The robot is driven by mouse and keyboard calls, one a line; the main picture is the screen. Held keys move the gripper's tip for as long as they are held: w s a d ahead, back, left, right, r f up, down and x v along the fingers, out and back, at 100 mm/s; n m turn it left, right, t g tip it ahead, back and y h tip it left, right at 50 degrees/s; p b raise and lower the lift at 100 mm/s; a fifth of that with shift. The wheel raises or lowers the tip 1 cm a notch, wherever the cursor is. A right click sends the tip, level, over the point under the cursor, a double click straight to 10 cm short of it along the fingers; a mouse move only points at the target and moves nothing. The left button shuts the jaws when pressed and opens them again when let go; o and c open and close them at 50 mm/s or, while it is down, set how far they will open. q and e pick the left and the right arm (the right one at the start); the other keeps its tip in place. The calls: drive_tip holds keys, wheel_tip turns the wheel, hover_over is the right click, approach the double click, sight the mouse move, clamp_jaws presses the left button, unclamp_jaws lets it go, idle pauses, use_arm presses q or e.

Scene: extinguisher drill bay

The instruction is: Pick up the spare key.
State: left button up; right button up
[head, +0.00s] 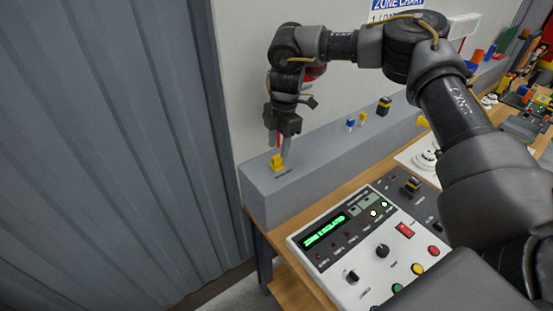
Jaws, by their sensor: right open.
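A small yellow piece (277,162), which looks like the spare key, stands at the near left end of the grey ledge (330,148). A dark label strip lies just in front of it. My right gripper (280,147) points down right above the yellow piece with its fingers open. The fingertips are close to its top, and I cannot tell whether they touch it. My left gripper is not in view.
A control panel (370,252) with a green display, knobs and coloured buttons sits on the wooden bench (345,188). A blue piece (350,123) and a black-and-yellow piece (383,106) stand farther along the ledge. A corrugated grey wall (110,150) fills the left.

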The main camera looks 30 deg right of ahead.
sight(277, 156)
wheel_tip(277, 156, down, 4)
drive_tip(key=p, duration=0.3)
drive_tip(key=shift+w+a, duration=0.1)
drive_tip(key=shift+a, duration=0.05)
drive_tip(key=shift+f, duration=0.6)
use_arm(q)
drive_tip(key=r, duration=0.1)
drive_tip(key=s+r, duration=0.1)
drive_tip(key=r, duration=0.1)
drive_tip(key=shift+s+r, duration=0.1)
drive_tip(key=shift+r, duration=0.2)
use_arm(e)
drive_tip(key=shift+a, duration=0.1)
drive_tip(key=shift+c, duration=1.2)
clamp_jaws()
